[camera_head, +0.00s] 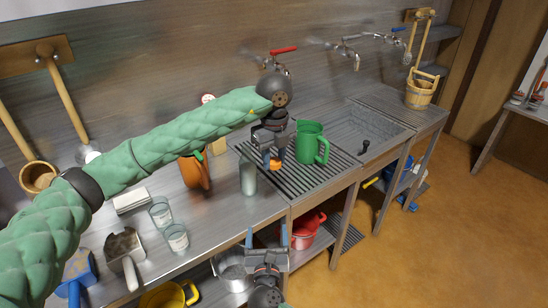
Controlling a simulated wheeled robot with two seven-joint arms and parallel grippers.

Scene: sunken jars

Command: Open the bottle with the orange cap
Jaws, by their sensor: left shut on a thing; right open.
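My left gripper (271,161) comes in from the left and points down over the ribbed drainboard. It is shut on a small orange cap (270,164), which shows low between its blue fingertips. A pale grey-green bottle (248,178) stands upright just left of and below the cap, near the front of the counter. The cap looks apart from the bottle, and no cap shows on its top. My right gripper (267,236) is lower in the view, in front of the counter edge. Its two blue fingers are apart with nothing between them.
A green mug (309,142) stands right of my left gripper. An orange-brown jug (194,171) and two glasses (160,212) (177,238) are on the left. A sink (365,133) lies right, with taps behind. A red pot (306,230) sits on the lower shelf.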

